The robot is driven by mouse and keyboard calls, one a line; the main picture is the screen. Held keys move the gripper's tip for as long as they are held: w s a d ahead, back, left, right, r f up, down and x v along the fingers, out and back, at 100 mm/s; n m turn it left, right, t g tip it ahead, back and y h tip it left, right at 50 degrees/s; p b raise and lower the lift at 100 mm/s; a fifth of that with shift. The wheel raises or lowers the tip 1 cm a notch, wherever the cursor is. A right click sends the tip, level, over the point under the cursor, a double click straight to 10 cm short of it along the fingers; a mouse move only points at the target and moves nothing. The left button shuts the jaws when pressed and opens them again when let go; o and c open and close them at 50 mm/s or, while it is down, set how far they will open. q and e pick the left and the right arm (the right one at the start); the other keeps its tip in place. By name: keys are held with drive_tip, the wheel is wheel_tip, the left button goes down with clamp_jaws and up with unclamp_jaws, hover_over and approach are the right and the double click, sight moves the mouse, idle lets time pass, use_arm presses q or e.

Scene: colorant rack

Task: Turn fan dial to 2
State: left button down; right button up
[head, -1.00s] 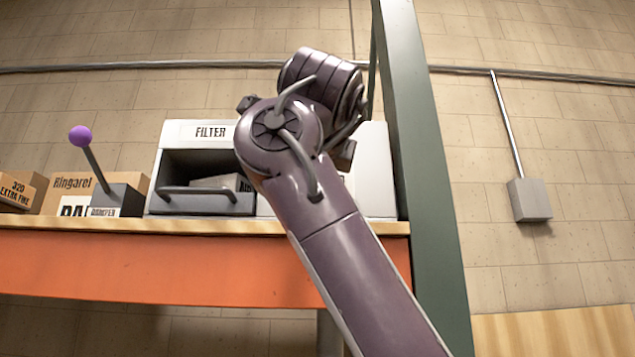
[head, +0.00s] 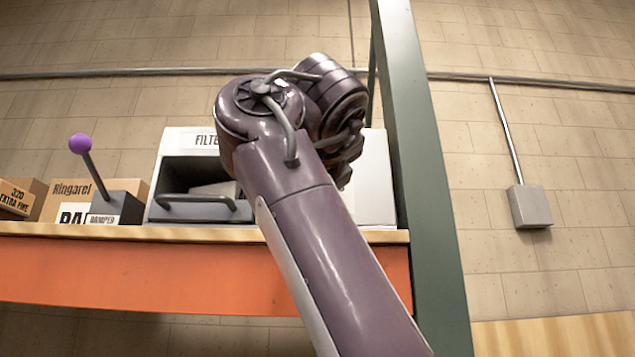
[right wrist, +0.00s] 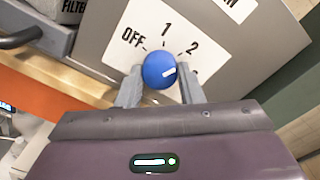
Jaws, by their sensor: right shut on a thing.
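The fan dial is a round blue knob (right wrist: 156,66) with a short white mark, on a white plate (right wrist: 181,35) labelled OFF, 1 and 2. The white mark is on the knob's right side, toward the 2. I cannot tell whether it lines up exactly. My right gripper (right wrist: 159,80) has one grey finger on each side of the knob and is shut on it. In the head view my right arm hides the dial and the gripper. My left gripper is not in view.
A white cabinet (head: 378,185) with an open FILTER drawer (head: 208,209) stands on the wooden shelf (head: 120,232). A damper lever with a purple ball (head: 80,144) and cardboard boxes (head: 58,197) stand to its left. A green post (head: 425,170) rises close to my arm's right.

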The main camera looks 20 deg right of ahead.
drive_tip(key=shift+w+f, duration=0.15)
drive_tip(key=shift+f, duration=0.1)
drive_tip(key=o, duration=1)
drive_tip(key=shift+r, duration=0.15)
drive_tip(key=shift+d, duration=0.1)
